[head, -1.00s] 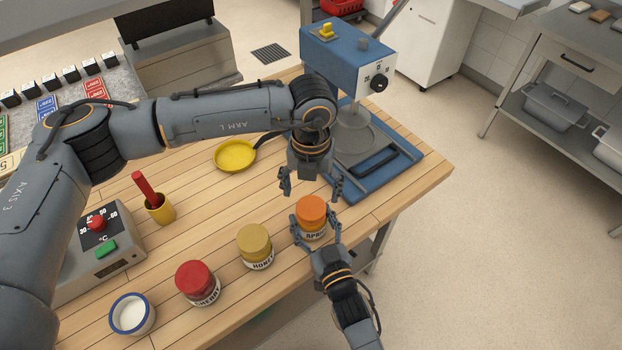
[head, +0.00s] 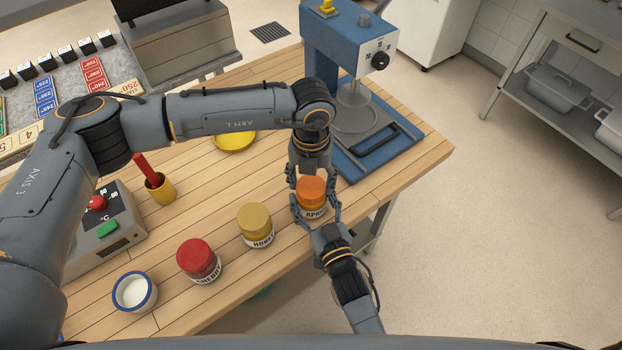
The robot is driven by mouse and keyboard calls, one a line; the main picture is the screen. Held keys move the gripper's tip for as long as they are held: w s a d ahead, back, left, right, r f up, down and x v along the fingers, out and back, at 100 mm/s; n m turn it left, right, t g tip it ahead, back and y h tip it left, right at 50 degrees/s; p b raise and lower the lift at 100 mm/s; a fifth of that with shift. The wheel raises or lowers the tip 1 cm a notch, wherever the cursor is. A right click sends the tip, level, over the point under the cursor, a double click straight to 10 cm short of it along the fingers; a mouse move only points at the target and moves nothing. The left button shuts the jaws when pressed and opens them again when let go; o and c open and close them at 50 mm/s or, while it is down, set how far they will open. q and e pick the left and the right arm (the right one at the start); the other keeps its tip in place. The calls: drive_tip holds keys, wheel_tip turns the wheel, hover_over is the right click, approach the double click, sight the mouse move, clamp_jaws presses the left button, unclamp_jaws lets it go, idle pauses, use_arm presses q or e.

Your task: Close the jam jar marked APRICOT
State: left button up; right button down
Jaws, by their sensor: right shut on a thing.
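The apricot jar (head: 314,212) stands upright near the table's front edge, its label partly readable. An orange lid (head: 311,189) sits on top; I cannot tell how tightly. My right gripper (head: 316,209) comes from the front and is shut on the jar body, one finger on each side. My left gripper (head: 310,181) points down from above, its fingers open on either side of the orange lid. I see no clear grip on the lid.
The honey jar (head: 256,226), cherry jar (head: 198,261) and a white-filled bowl (head: 134,292) stand to the left. A blue machine (head: 347,45) stands behind on the right. A yellow pan (head: 234,142) lies behind my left arm. A yellow cup (head: 161,188) holds a red-handled tool.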

use_arm(q)
drive_tip(key=m, duration=1)
drive_tip(key=shift+f+m, duration=0.1)
drive_tip(key=shift+m, duration=0.2)
drive_tip(key=m, duration=0.5)
drive_tip(key=shift+m, duration=0.4)
drive_tip(key=m, duration=0.4)
drive_tip(key=shift+m, duration=0.4)
drive_tip(key=o, duration=1.3)
drive_tip(key=shift+r, duration=2.3)
